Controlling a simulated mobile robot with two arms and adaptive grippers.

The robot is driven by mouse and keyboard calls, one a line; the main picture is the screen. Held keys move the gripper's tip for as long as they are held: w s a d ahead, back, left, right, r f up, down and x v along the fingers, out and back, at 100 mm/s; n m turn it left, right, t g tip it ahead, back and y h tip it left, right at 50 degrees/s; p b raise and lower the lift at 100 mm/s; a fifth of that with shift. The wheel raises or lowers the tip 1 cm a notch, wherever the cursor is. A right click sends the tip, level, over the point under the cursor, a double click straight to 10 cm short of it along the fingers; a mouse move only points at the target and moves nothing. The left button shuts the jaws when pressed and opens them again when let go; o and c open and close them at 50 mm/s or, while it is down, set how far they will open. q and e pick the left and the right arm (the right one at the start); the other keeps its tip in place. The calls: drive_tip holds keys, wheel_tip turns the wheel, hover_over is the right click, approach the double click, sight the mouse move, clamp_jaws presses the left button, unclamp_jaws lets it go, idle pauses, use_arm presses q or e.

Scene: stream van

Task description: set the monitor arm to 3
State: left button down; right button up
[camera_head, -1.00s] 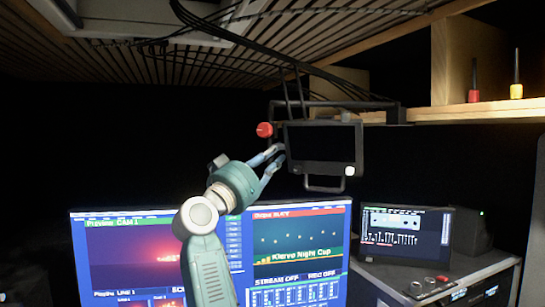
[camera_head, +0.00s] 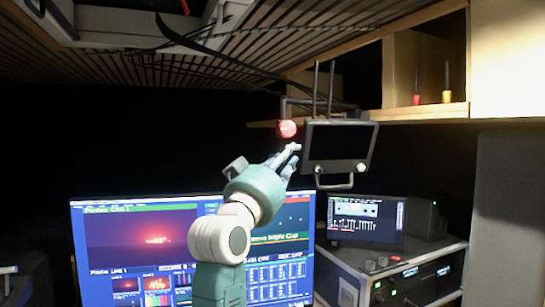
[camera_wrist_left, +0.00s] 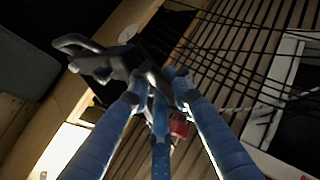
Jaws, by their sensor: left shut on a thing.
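The monitor arm's small dark monitor (camera_head: 338,145) hangs below the shelf in the head view, with a loop handle (camera_head: 334,184) under it. A red knob (camera_head: 287,129) is at its upper left; it also shows in the left wrist view (camera_wrist_left: 178,125), between my fingers. My left gripper (camera_head: 293,152) is at the monitor's left edge, just below the red knob. Its blue fingers (camera_wrist_left: 160,88) are shut on the dark monitor's edge, seen nearly edge-on in the wrist view (camera_wrist_left: 108,65). The exact contact is partly hidden. No number scale is readable. My right gripper is not in view.
A large screen (camera_head: 140,240) stands behind and below my left arm. A smaller display (camera_head: 365,222) sits on an equipment case (camera_head: 350,262) at right. A wooden shelf (camera_head: 425,112) holds red and yellow tools. Cables (camera_head: 240,65) hang under the slatted ceiling.

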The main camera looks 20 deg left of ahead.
sight(304, 152)
use_arm(q)
drive_tip(key=d, duration=0.3)
drive_tip(key=shift+s+d, duration=0.15)
drive_tip(key=shift+s, duration=0.25)
drive_tip(key=shift+d, duration=0.2)
drive_tip(key=shift+d+f, duration=0.1)
drive_tip(key=shift+d, duration=0.05)
drive_tip(key=c, duration=1.7)
unclamp_jaws()
drive_tip(key=shift+s, duration=0.1)
drive_tip(key=shift+o, duration=0.7)
drive_tip(key=shift+s, duration=0.15)
drive_tip(key=v, duration=1.2)
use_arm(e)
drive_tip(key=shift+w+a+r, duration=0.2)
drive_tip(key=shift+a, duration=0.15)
